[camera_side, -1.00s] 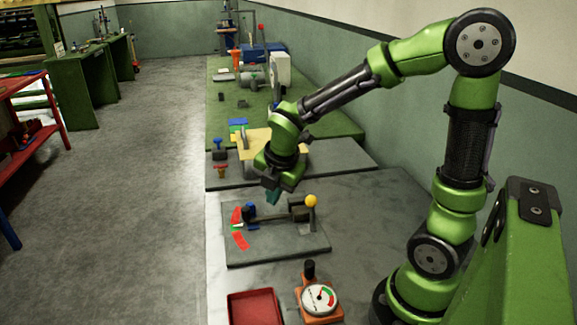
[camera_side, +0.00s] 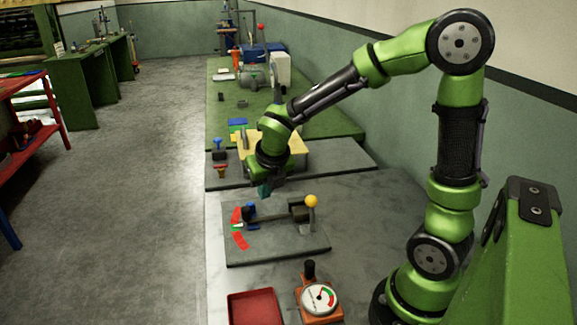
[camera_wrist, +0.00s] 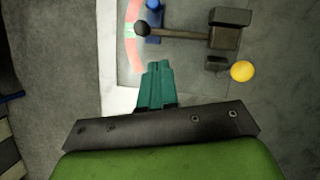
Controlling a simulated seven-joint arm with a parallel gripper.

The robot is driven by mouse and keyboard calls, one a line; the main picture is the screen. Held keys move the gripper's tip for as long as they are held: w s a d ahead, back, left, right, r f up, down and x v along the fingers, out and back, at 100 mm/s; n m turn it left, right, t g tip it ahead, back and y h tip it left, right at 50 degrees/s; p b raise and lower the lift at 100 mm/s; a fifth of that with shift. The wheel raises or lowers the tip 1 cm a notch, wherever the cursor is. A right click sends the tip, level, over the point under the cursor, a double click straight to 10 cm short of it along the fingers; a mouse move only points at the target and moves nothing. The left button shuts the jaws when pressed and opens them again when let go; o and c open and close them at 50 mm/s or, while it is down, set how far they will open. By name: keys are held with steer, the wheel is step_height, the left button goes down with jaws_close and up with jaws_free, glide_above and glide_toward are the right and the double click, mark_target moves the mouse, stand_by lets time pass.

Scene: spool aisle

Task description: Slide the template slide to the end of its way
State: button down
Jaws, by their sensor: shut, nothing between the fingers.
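My gripper (camera_side: 264,191) has teal fingers closed together, with nothing between them; they also show in the wrist view (camera_wrist: 157,85). It hangs above the far edge of a grey plate (camera_side: 285,248), apart from the parts on it. The plate carries a dark bar lever (camera_side: 272,217) with a round dark knob (camera_wrist: 142,28), and a yellow ball (camera_side: 311,201). Behind the gripper, a yellow block (camera_side: 290,142) with an upright grey piece (camera_side: 244,138) stands on another grey plate, partly hidden by my wrist. I cannot tell which part is the template slide.
A dial gauge on an orange base (camera_side: 319,299) and a red tray (camera_side: 254,308) stand at the near edge. The bench right of the lever plate is clear.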

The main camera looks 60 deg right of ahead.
steer(key=x, duration=0.9)
steer(key=shift+f, duration=0.3)
steer(key=w+d, duration=0.1)
steer(key=w, duration=0.2)
steer(key=shift+d+f, duration=0.1)
steer(key=shift+d, duration=0.25)
steer(key=shift+w+d, duration=0.2)
steer(key=shift+w, duration=0.15)
steer(key=w+d, duration=0.4)
steer(key=shift+w+d, duration=0.3)
steer(key=shift+d, duration=0.05)
